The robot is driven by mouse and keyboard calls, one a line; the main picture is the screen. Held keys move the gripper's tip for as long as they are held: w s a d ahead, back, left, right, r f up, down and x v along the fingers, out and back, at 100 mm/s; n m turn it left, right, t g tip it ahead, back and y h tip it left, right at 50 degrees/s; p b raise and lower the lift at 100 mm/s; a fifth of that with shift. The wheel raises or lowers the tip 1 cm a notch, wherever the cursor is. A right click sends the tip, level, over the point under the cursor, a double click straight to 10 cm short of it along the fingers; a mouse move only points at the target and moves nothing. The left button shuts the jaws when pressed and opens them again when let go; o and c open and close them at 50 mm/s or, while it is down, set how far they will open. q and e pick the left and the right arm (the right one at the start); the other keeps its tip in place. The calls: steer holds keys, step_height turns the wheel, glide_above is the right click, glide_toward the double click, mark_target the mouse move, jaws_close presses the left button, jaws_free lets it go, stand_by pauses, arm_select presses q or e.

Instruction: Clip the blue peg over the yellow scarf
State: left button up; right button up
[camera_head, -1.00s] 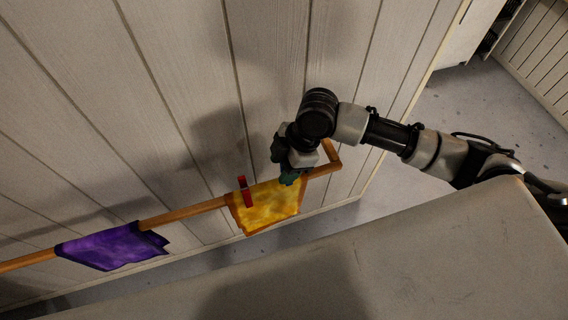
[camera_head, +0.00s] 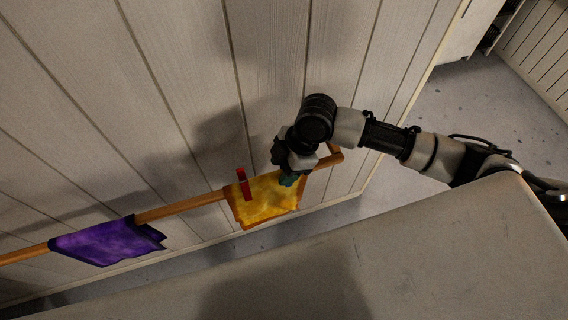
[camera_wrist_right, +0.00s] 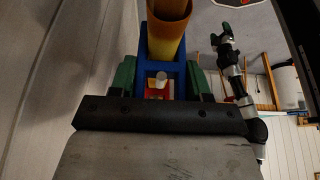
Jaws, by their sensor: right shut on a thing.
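The yellow scarf (camera_head: 266,202) hangs over the wooden rail at its right end, with a red peg (camera_head: 243,184) upright on its left part. My right gripper (camera_head: 289,179) is at the scarf's right part. In the right wrist view its green fingers (camera_wrist_right: 162,78) are shut on the blue peg (camera_wrist_right: 144,48). The peg's blue sides flank the yellow-orange, scarf-covered rail (camera_wrist_right: 167,30); how deep they sit over it I cannot tell. In the head view the peg is mostly hidden. A second arm, apparently my left, ends in a small gripper (camera_wrist_right: 224,36); its jaws are unclear.
A purple scarf (camera_head: 105,242) hangs further left on the wooden rail (camera_head: 182,208). A panelled wall (camera_head: 180,90) stands close behind the rail. A broad pale surface (camera_head: 420,260) lies in front. Open floor (camera_head: 450,110) shows at the right.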

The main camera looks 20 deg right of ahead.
steer(key=shift+f, duration=0.35)
stand_by(0.8)
steer(key=o, duration=1)
steer(key=shift+c, duration=0.2)
steer(key=shift+r, duration=0.1)
steer(key=v, duration=1)
steer(key=shift+r, duration=0.3)
steer(key=shift+d, duration=0.1)
